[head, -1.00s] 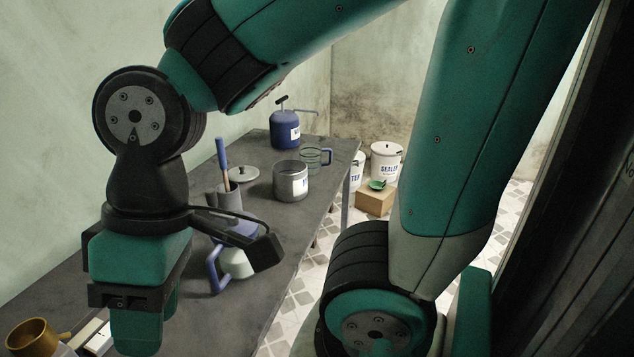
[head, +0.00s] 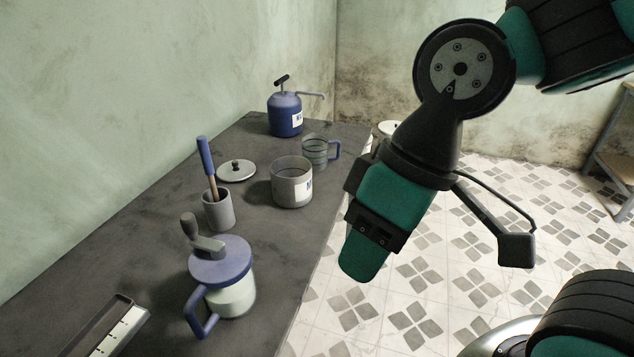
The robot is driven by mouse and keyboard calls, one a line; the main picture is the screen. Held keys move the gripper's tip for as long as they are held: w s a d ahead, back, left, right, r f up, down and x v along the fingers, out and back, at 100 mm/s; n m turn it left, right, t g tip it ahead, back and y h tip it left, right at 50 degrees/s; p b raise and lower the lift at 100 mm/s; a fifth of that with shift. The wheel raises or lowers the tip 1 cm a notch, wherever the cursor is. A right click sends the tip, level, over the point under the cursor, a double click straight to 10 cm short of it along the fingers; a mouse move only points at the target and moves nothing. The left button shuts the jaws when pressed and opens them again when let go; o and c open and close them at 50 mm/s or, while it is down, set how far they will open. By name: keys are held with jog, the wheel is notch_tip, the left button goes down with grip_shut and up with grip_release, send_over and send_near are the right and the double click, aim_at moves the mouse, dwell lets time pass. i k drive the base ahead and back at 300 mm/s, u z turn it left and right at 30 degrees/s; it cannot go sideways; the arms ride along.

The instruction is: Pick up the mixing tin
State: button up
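The mixing tin seems to be the grey, open-topped round tin (head: 291,188) with a white label, only partly readable, on its right side. It stands upright on the dark table (head: 130,230), near its right edge. My gripper (head: 362,258) is to the right of the tin in the picture, in front of the tiled floor and apart from the tin. It points down and a little left. Its fingertips are seen from a side that does not show whether they are open or shut. Nothing shows held in it.
A round lid (head: 237,172) and a grey cup with a blue-handled brush (head: 218,210) are left of the tin. A glass mug (head: 316,152) and blue pump can (head: 285,118) stand behind. A blue-lidded jug (head: 228,285) and tray (head: 112,330) are nearer.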

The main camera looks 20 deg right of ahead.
aim_at(291, 176)
jog(key=u, duration=0.4)
jog(key=i, duration=0.55)
jog(key=u, duration=0.55)
